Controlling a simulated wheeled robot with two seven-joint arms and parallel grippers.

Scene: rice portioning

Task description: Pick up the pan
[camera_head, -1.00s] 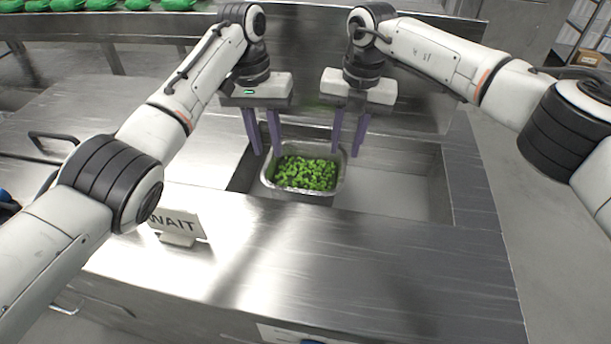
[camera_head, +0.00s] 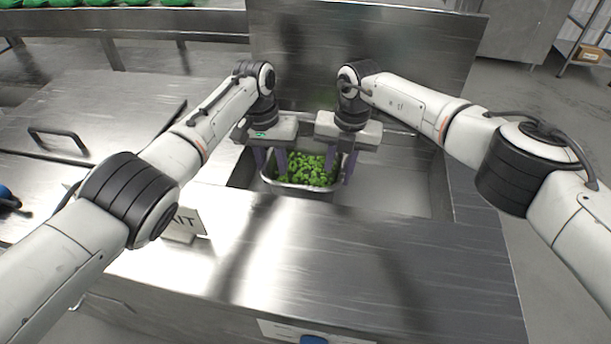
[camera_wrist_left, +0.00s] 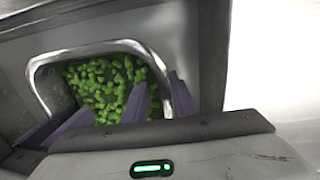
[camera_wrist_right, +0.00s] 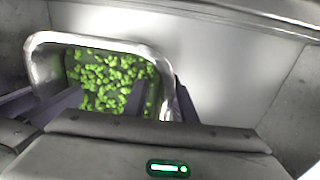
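The pan (camera_head: 303,188) is a metal tub of green chopped vegetable pieces (camera_head: 308,170), sitting in a recessed well in the steel counter. Its bright rim also shows in the left wrist view (camera_wrist_left: 90,48) and the right wrist view (camera_wrist_right: 90,40). My left gripper (camera_head: 269,163) is low at the pan's left end, its purple fingers apart, seemingly one inside and one outside the rim. My right gripper (camera_head: 342,166) is placed likewise at the right end, fingers apart. Whether any finger touches the pan cannot be told.
The well (camera_head: 405,180) has free room to the right of the pan. A steel panel (camera_head: 400,55) stands behind it. A small sign (camera_head: 187,221) stands on the counter at front left, partly behind my left arm. The front counter top (camera_head: 350,265) is clear.

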